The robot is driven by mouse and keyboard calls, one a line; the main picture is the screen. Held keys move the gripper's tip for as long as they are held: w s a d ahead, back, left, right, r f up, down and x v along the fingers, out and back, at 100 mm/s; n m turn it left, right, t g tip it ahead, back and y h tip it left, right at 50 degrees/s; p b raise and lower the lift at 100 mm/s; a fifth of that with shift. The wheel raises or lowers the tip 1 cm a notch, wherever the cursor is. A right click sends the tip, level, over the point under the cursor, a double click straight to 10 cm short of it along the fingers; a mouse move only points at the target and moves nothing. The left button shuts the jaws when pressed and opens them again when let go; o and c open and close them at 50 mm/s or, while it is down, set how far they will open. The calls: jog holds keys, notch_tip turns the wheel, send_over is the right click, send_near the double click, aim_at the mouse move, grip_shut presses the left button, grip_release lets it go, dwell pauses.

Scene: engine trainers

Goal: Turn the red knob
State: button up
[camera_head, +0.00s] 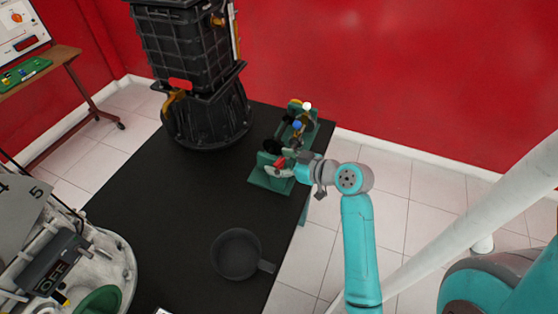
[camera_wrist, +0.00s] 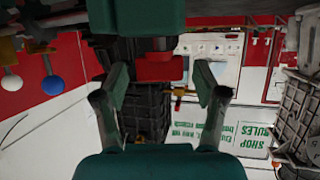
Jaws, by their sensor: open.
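The red knob (camera_head: 281,162) is a small red piece on the green bench device (camera_head: 262,182) near the table's right edge. In the wrist view the red knob (camera_wrist: 160,68) is a red block below a dark green part. My gripper (camera_head: 294,170) is close beside the device, on its right. In the wrist view my gripper (camera_wrist: 160,82) is open, one finger on each side of the red knob. A gap shows between the knob and each finger. I cannot tell how far the fingertips reach along the knob.
The black table (camera_head: 160,215) carries a tall black engine unit (camera_head: 200,120) and a dark pan (camera_head: 237,254). Blue (camera_head: 298,125) and white (camera_head: 308,106) balls stand on the device behind the knob. A pale machine (camera_head: 115,265) fills the lower left. Bare table lies between.

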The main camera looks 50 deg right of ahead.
jog(key=shift+w+f, duration=0.1)
jog(key=shift+w, duration=0.25)
jog(key=c, duration=1.2)
jog(key=shift+o, duration=0.2)
